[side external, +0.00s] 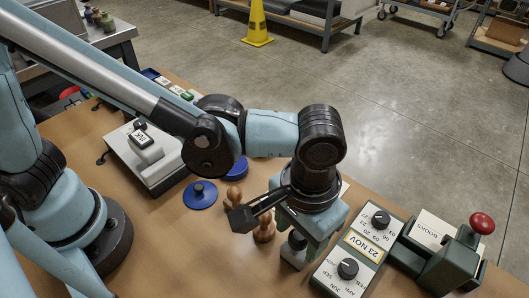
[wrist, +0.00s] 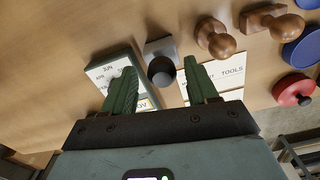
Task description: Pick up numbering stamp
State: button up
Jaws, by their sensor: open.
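A small upright stamp with a grey block body and a dark round knob, which I take to be the numbering stamp (wrist: 162,70), stands on the wooden table. In the wrist view it shows between my two green fingers. In the side view the stamp (side external: 293,259) is below my gripper (side external: 306,243), partly hidden by it. My gripper (wrist: 160,68) is open, pointing down, with one finger on each side of the stamp in the wrist view. I cannot tell whether either finger touches it. Nothing is held.
A date block (side external: 347,256) with two black knobs stands close right of my gripper, with a green press with a red knob (side external: 455,252) beyond. Wooden-handled stamps (wrist: 213,38) stand close by. A blue round pad (side external: 200,195) lies left. The table edge runs behind.

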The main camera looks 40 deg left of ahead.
aim_at(298, 245)
jog(key=shift+w+f, duration=0.1)
jog(key=shift+f, duration=2.1)
jog(key=shift+c, duration=0.3)
jog(key=shift+r, duration=0.1)
jog(key=c, duration=0.9)
notch_tip(298, 245, up, 10)
jog(key=shift+f, duration=0.1)
